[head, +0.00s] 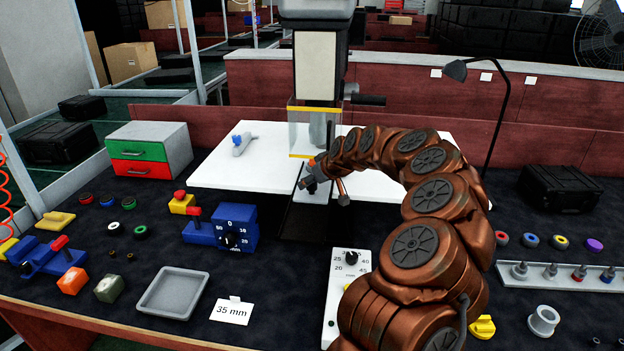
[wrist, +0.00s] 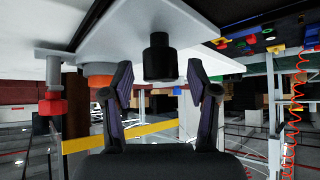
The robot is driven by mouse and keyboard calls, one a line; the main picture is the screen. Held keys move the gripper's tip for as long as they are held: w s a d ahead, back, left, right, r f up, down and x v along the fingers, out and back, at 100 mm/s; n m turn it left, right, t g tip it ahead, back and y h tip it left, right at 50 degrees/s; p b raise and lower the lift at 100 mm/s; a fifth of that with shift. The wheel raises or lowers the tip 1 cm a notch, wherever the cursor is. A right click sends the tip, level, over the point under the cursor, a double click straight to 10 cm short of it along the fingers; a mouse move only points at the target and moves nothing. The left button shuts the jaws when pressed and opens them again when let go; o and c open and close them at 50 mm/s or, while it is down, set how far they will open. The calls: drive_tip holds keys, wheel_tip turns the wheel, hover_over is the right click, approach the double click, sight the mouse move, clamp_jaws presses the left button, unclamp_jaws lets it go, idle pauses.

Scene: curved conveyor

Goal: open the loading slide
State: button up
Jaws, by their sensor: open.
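The loading slide appears to be the pale plate on a dark track (head: 303,222) in front of the press, partly hidden behind my arm. My gripper (head: 318,182) is at the front of the press, low over the white work surface. In the wrist view my gripper (wrist: 160,88) is open, one finger to each side. A black cylindrical knob (wrist: 159,57) on a light grey plate (wrist: 150,22) shows between and beyond the fingertips. I see no finger touching it. A red knob (wrist: 53,103) and an orange ring (wrist: 97,76) are to its left.
The press (head: 315,65) has a clear guard with a yellow edge (head: 312,109). A white dial panel (head: 346,285) is at the front. A grey tray (head: 150,302) lies front left.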

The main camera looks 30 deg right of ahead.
drive_tip(key=shift+w+f, duration=0.1)
clamp_jaws()
idle(0.6)
